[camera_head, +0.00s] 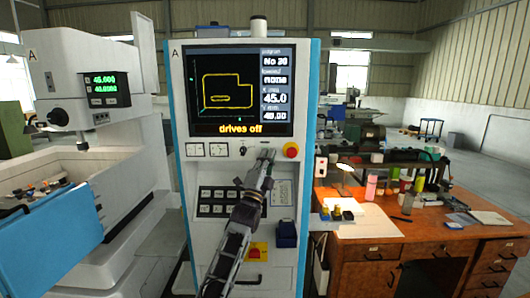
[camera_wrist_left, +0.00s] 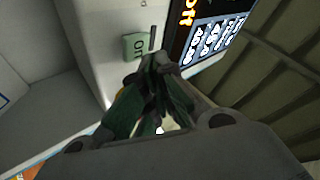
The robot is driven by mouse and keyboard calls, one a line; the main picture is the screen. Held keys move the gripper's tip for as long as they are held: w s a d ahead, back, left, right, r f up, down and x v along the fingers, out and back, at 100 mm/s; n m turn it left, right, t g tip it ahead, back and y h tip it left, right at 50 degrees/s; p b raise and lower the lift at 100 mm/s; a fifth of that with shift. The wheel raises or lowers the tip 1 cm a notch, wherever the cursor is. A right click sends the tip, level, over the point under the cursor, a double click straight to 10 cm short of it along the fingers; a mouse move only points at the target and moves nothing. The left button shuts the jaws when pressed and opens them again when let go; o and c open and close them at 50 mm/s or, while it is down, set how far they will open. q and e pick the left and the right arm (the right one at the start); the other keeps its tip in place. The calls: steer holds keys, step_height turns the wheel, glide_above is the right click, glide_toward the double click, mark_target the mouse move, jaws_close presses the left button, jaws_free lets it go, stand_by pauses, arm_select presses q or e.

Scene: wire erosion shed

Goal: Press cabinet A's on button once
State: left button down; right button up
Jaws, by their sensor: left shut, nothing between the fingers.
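Cabinet A (camera_head: 180,170) stands upright in the middle of the head view, marked "A", with a lit screen (camera_head: 235,90) reading "drives off". My left gripper (camera_head: 266,154) is shut and empty, its tips in front of the panel strip below the screen, left of the red stop knob (camera_head: 291,150). My right gripper is not in view.
A dark key pad (camera_head: 218,201) and a red-and-yellow switch (camera_head: 258,251) are lower on the cabinet. A white machine (camera_head: 100,60) stands left. A wooden desk (camera_head: 370,228) with bottles and small items stands right.

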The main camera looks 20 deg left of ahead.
arm_select(q)
steer(key=shift+w+a, duration=0.2)
steer(key=shift+w, duration=0.5)
stand_by(1.1)
steer(key=shift+s+d, duration=0.1)
steer(key=shift+s, duration=0.2)
steer(key=shift+s+d, duration=0.15)
steer(key=shift+s, duration=0.35)
stand_by(0.5)
steer(key=shift+s+d+p, duration=0.1)
steer(key=shift+s+d, duration=0.15)
steer(key=shift+s, duration=0.55)
steer(key=shift+s+d+p, duration=0.15)
steer(key=shift+s+d, duration=0.05)
steer(key=shift+s, duration=0.6)
steer(key=shift+s+d+p, duration=0.1)
steer(key=shift+s+d, duration=0.15)
steer(key=shift+s, duration=0.55)
